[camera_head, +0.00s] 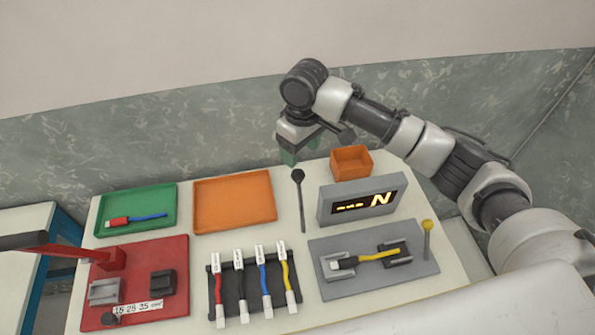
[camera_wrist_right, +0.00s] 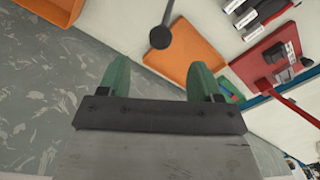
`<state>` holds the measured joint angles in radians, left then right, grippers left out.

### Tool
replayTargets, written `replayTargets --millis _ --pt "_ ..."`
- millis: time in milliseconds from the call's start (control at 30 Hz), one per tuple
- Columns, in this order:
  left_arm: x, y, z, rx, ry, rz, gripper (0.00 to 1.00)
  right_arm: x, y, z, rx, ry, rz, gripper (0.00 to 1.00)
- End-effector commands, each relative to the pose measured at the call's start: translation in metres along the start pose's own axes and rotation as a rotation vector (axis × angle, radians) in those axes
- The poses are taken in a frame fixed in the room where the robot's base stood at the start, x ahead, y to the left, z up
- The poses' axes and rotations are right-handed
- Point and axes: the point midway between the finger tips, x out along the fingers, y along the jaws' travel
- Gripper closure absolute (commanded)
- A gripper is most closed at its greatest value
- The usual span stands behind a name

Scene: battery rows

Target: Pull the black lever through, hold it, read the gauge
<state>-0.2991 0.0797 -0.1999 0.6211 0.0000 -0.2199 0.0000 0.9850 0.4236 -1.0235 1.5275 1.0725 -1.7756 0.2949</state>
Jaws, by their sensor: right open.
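The black lever (camera_head: 302,205) is a thin dark rod with a round knob, standing left of the gauge. Its knob also shows in the right wrist view (camera_wrist_right: 160,38), ahead of the fingertips. The gauge (camera_head: 333,211) is a grey box; its dark display shows dashes and a glowing "N". My right gripper (camera_head: 288,157) is above the table's back edge, up and slightly left of the knob, apart from it. In the wrist view its green fingers (camera_wrist_right: 160,76) are spread, with nothing between them. My left gripper is not in view.
A grey fixture (camera_head: 328,292) holds a yellow cable, with a yellow-knobbed lever (camera_head: 428,240) beside it. An orange bin (camera_head: 351,172) stands behind the gauge. An orange tray (camera_head: 235,203), green tray (camera_head: 172,195), cable rack (camera_head: 238,263) and red press (camera_head: 178,253) are further left.

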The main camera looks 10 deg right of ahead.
Motion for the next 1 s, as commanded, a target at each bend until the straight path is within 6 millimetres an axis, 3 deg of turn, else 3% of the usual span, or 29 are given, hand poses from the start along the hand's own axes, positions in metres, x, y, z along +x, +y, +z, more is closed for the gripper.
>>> replayTargets --millis 300,500,900,1000 --pt "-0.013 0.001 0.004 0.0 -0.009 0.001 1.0 0.058 0.0 0.001 0.001 -0.003 -0.001 0.36" --pt "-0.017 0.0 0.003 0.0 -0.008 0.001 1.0 0.086 -0.001 0.0 0.0 0.0 -0.001 0.36" --pt "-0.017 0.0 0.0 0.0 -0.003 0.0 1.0 0.097 -0.001 0.0 -0.002 0.001 0.001 0.36" --pt "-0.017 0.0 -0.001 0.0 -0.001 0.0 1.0 0.097 -0.001 0.0 -0.002 0.001 0.0 0.48"
